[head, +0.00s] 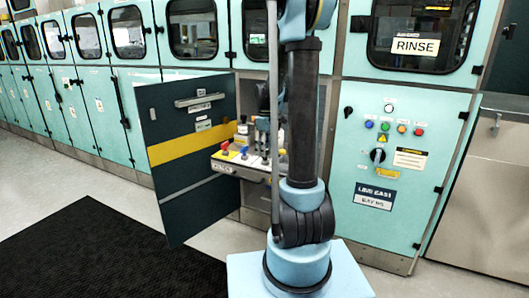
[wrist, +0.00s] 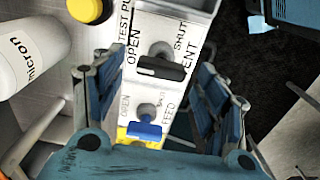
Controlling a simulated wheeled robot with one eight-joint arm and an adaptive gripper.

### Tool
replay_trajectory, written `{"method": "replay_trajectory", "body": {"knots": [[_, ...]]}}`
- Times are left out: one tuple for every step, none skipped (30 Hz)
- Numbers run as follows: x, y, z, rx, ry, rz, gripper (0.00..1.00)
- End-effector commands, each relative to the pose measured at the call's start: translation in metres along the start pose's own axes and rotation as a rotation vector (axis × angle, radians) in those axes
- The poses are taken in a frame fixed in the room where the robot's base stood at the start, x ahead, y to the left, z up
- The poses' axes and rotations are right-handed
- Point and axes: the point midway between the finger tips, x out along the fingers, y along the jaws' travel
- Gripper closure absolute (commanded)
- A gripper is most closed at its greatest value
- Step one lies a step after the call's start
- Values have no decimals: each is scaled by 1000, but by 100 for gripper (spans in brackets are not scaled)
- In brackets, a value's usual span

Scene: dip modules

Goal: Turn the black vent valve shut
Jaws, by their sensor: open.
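The black vent valve (wrist: 162,68) shows in the wrist view on a white panel (wrist: 185,22) marked OPEN, SHUT and VENT. Its black bar handle lies nearly crosswise in the picture, on a round grey hub. My gripper (wrist: 155,95) is open and empty, with one blue-padded finger on each side of the panel strip. The vent handle lies between and beyond the fingers, with no contact visible. In the head view my gripper (head: 262,125) is inside the open cabinet, above the valve panel (head: 224,168), partly hidden by my arm.
The blue feed valve (wrist: 144,128) sits close beside the vent valve. A yellow button (wrist: 90,10) and a white cylinder (wrist: 30,52) are near the left finger. The dark cabinet door (head: 185,175) stands open at left. A red valve (head: 225,145) is on the panel.

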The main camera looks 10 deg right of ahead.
Motion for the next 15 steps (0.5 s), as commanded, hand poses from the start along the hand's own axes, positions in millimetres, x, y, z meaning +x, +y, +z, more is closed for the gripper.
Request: {"method": "replay_trajectory", "body": {"knots": [[4, 0, 0, 0, 0, 0, 33], [6, 0, 0, 0, 0, 0, 33], [8, 0, 0, 0, 0, 0, 33], [9, 0, 0, 0, 0, 0, 33], [10, 0, 0, 0, 0, 0, 33], [11, 0, 0, 0, 0, 0, 33], [12, 0, 0, 0, 0, 0, 33], [12, 0, 0, 0, 0, 0, 33], [12, 0, 0, 0, 0, 0, 33], [12, 0, 0, 0, 0, 0, 33], [12, 0, 0, 0, 0, 0, 33], [12, 0, 0, 0, 0, 0, 33], [12, 0, 0, 0, 0, 0, 33], [12, 0, 0, 0, 0, 0, 33], [12, 0, 0, 0, 0, 0, 38]]}}
